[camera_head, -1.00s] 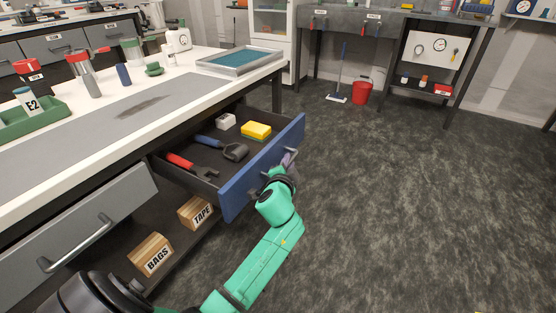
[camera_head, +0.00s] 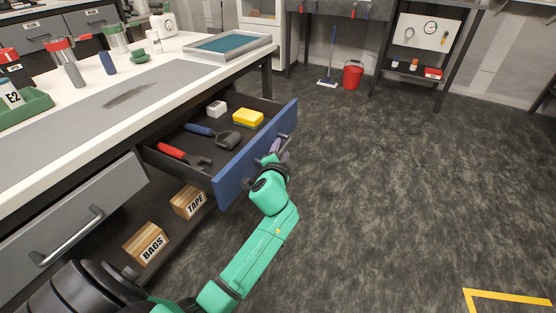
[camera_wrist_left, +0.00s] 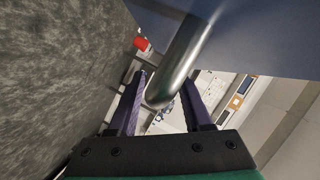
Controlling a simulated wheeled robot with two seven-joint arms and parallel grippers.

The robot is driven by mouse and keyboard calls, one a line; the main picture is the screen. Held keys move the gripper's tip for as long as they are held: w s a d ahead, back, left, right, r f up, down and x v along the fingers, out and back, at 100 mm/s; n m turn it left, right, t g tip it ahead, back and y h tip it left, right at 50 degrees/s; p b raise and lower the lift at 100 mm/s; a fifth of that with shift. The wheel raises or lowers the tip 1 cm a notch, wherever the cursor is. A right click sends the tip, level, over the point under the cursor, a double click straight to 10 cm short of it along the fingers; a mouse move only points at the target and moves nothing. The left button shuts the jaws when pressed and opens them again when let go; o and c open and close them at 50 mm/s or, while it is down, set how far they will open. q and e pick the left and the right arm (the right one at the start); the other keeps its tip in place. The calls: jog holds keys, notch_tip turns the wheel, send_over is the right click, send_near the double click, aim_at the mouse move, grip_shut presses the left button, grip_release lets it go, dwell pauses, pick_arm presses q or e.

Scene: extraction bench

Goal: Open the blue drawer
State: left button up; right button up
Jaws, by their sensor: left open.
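The blue drawer (camera_head: 258,158) stands pulled out from under the white bench. Inside it lie a red-handled tool (camera_head: 180,154), a dark tool with a blue handle (camera_head: 198,129), a yellow sponge-like block (camera_head: 248,117) and a white block (camera_head: 217,108). My left gripper (camera_head: 278,148) is at the drawer's front, by its handle. In the left wrist view the metal handle (camera_wrist_left: 183,60) runs between the two open fingers of my left gripper (camera_wrist_left: 166,95). The fingers stand on either side of the bar; contact cannot be told. My right gripper is not in view.
A grey drawer (camera_head: 75,225) with a bar handle is closed at the left. Boxes marked TAPE (camera_head: 188,202) and BAGS (camera_head: 146,243) sit on the shelf below. The floor (camera_head: 400,190) to the right is clear. A red bucket (camera_head: 352,75) stands far back.

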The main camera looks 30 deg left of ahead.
pick_arm(q)
jog(key=p+v, duration=0.1)
jog(key=v, duration=1.2)
jog(key=shift+s, duration=0.4)
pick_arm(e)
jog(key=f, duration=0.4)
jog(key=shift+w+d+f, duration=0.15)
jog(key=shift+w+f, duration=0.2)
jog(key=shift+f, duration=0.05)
